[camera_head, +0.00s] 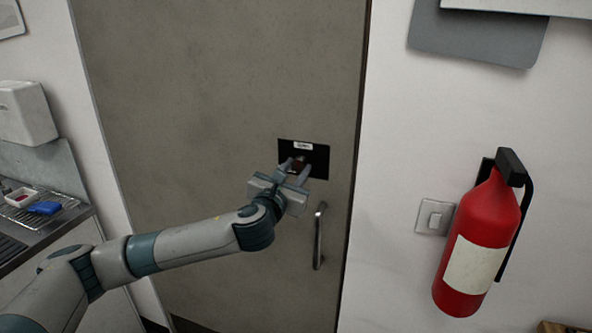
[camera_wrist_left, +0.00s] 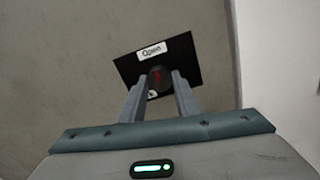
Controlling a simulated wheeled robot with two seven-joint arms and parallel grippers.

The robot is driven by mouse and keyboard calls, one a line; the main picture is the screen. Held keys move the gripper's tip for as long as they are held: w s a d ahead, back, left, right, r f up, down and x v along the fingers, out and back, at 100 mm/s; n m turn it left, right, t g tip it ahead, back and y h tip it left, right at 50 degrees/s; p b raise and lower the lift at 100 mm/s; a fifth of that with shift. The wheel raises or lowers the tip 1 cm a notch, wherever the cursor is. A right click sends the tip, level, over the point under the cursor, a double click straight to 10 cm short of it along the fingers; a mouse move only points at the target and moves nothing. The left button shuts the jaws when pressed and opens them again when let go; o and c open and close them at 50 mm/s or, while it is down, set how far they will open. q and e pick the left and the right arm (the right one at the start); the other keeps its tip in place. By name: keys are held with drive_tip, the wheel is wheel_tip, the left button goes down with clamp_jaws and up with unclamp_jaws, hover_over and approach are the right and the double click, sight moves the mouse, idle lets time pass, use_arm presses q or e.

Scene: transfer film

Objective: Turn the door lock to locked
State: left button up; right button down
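The door lock is a black plate (camera_head: 319,153) on the grey-brown door (camera_head: 220,90), above the door handle (camera_head: 319,236). In the left wrist view the plate (camera_wrist_left: 186,63) carries a white label (camera_wrist_left: 165,47) reading "Open" and a dark round knob (camera_wrist_left: 159,77) with a red mark. My left gripper (camera_head: 299,165) is at the plate, and in the left wrist view its two fingers (camera_wrist_left: 160,90) stand apart on either side of the knob. I cannot tell whether the fingers touch it. My right gripper is not in view.
A red fire extinguisher (camera_head: 478,240) hangs on the white wall right of the door, beside a light switch (camera_head: 435,216). A counter (camera_head: 72,222) with a blue item (camera_head: 44,208) and a small white tray stands at the left.

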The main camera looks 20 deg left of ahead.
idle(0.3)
use_arm(q)
drive_tip(key=shift+n, duration=0.3)
drive_tip(key=n, duration=0.8)
drive_tip(key=shift+d+n+p, duration=0.1)
drive_tip(key=shift+n+p, duration=0.2)
drive_tip(key=shift+p, duration=0.05)
drive_tip(key=n, duration=0.4)
drive_tip(key=shift+n, duration=0.3)
drive_tip(key=n, duration=0.4)
drive_tip(key=shift+p, duration=0.4)
drive_tip(key=shift+r, duration=0.1)
